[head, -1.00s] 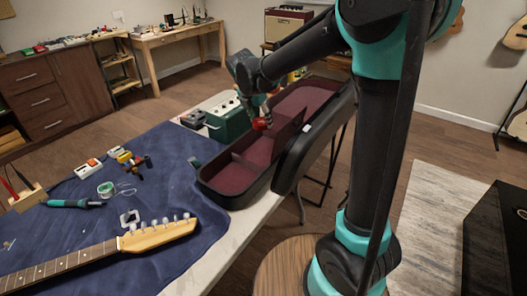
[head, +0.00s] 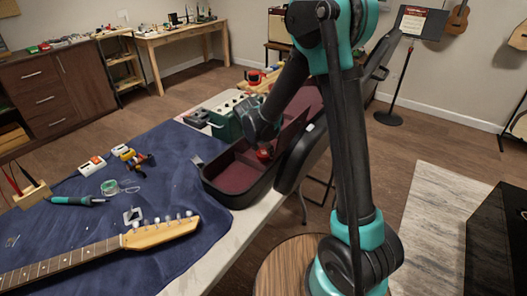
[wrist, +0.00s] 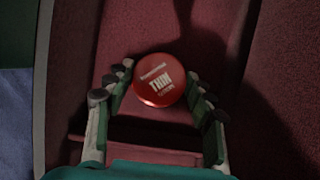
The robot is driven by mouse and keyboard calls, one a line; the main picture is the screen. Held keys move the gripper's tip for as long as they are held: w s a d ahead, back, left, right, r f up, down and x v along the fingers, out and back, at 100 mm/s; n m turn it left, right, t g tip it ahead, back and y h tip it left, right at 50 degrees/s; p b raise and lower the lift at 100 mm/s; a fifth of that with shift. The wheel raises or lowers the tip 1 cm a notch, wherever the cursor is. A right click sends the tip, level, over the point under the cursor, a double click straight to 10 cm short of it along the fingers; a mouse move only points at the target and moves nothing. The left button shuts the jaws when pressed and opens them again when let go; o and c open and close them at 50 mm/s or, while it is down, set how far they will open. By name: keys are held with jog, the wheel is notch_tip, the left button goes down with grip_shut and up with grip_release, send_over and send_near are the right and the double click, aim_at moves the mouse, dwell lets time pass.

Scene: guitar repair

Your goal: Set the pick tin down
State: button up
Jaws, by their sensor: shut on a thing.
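The pick tin is a small round red tin (head: 264,153) with white lettering that reads THIN, clear in the wrist view (wrist: 159,80). My gripper (head: 263,143) is shut on it, with a finger on each side in the wrist view (wrist: 158,88). The tin is over or inside an open black case (head: 231,200) with dark red lining and dividers, near the case's right side. I cannot tell whether it touches the lining. The case's lining also fills much of the wrist view (wrist: 262,110). My arm hides part of the case.
A green box (head: 224,126) stands just behind the case's left end. The case's raised lid (head: 291,170) is close to my gripper's right. A guitar neck (head: 75,262), a soldering iron (head: 72,200) and small tools lie on the blue cloth (head: 100,225).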

jog(key=shift+f, duration=0.15)
jog(key=o, duration=1.1)
jog(key=shift+c, duration=0.2)
jog(key=v, duration=1.2)
